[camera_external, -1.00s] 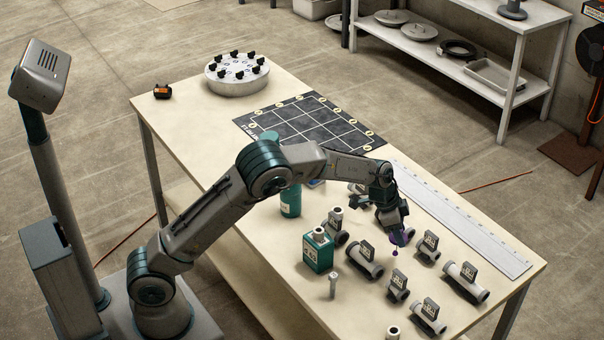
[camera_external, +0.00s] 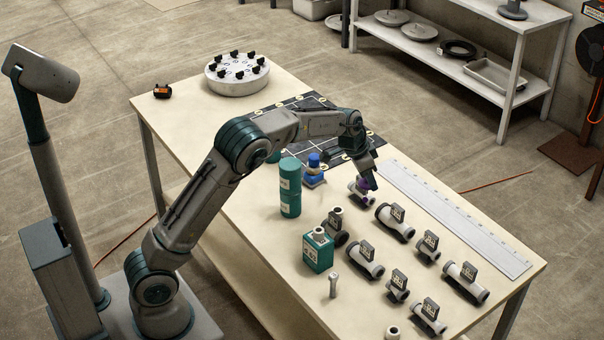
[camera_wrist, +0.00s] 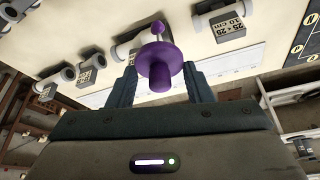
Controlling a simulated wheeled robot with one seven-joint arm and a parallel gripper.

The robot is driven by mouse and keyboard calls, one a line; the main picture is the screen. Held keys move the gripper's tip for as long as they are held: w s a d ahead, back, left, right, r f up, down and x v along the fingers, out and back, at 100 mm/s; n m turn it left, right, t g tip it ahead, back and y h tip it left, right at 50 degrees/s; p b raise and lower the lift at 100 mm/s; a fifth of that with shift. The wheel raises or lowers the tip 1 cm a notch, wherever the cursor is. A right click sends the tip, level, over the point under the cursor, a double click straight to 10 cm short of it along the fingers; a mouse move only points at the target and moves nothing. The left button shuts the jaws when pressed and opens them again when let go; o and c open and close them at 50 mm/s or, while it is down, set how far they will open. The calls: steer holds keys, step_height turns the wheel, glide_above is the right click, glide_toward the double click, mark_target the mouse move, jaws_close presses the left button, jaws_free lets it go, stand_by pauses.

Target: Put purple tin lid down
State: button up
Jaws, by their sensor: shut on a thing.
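The purple tin lid (camera_wrist: 160,65) is held between the two fingers of my gripper (camera_wrist: 160,88) in the wrist view. It has a round disc, a thick stub toward the palm and a small knob at the far end. In the external view my gripper (camera_external: 368,183) is over the middle of the table, and only a little purple of the lid (camera_external: 366,184) shows beside the fingers. The lid appears above the table, close to a pipe piece with a label; whether they touch I cannot tell.
Labelled pipe pieces (camera_external: 395,222) stand across the right part of the table (camera_external: 230,195). Teal cans (camera_external: 290,190), a teal square container (camera_external: 318,252) and a blue-topped item (camera_external: 314,170) stand nearby. A dark grid mat (camera_external: 290,145) lies behind my gripper, and a long ruler (camera_external: 450,220) lies to the right.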

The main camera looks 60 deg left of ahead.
steer(key=s+a+n+y+p, duration=0.15)
steer(key=s+a+n, duration=0.3)
steer(key=a, duration=0.95)
steer(key=s+a+r+n+g+y, duration=0.15)
steer(key=s+a+n, duration=0.35)
steer(key=a, duration=0.9)
steer(key=s+a+n+t+y, duration=0.1)
steer(key=s+a+n+y, duration=0.15)
steer(key=s+a, duration=0.85)
steer(key=shift+n+g+h, duration=0.25)
steer(key=shift+n+h, duration=0.15)
steer(key=shift+h, duration=0.05)
steer(key=shift+w+a+f+p, duration=0.15)
steer(key=shift+a+f+p, duration=0.45)
steer(key=shift+a+f, duration=1.65)
steer(key=shift+w+a+f+p, duration=0.1)
steer(key=shift+a+f+p, duration=0.55)
steer(key=shift+a+f, duration=1.55)
steer(key=shift+w+a+f+p, duration=0.15)
steer(key=shift+a+f+p, duration=0.45)
steer(key=shift+a+f, duration=1.6)
steer(key=o, duration=1)
steer(key=shift+a+r, duration=0.8)
steer(key=shift+r, duration=0.15)
steer(key=b+v, duration=0.2)
steer(key=v, duration=1)
